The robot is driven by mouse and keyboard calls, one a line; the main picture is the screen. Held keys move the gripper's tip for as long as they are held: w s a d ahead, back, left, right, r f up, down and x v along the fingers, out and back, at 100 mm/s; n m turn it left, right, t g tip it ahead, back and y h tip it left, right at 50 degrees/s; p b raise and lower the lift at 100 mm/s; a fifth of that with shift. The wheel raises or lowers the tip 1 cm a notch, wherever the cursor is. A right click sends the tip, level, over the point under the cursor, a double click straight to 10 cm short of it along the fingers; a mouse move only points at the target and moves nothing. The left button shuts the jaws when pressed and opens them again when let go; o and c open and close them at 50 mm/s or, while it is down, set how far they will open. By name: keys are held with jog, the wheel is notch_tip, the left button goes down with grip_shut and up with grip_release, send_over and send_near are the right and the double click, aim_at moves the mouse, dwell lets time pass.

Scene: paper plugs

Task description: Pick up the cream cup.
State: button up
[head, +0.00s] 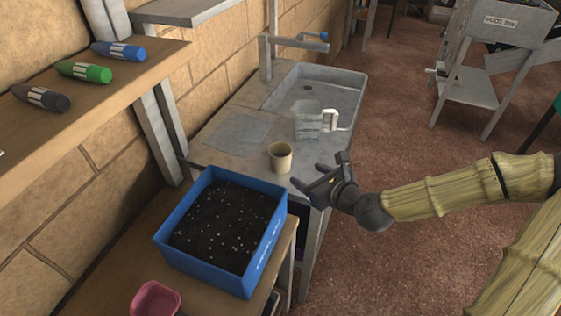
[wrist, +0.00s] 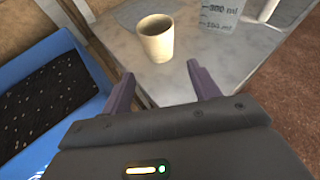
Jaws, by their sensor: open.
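The cream cup (head: 280,158) stands upright on the grey sink counter near its front corner, in the head view. In the wrist view the cream cup (wrist: 156,40) is ahead of my gripper, beyond the fingertips and between their lines. My gripper (head: 298,176) is to the right of the cup and a little nearer, its purple fingers pointing toward it. In the wrist view my gripper (wrist: 160,72) is open and empty, with the fingers apart and not touching the cup.
A clear measuring jug (head: 307,122) with a white handle stands just behind the cup, beside the sink basin (head: 335,84). A blue crate (head: 262,262) of dark soil sits close at the left front. A pink dish (head: 155,299) is nearer.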

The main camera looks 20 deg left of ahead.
aim_at(287, 163)
jog(key=x, duration=0.9)
jog(key=shift+w+a+f, duration=0.15)
jog(key=shift+w+a, duration=0.1)
jog(key=shift+b, duration=0.3)
jog(key=x, duration=0.5)
jog(key=shift+a+f, duration=0.25)
jog(key=shift+d, duration=0.25)
jog(key=shift+s+a, duration=0.25)
jog(key=shift+d, duration=0.1)
jog(key=c, duration=0.7)
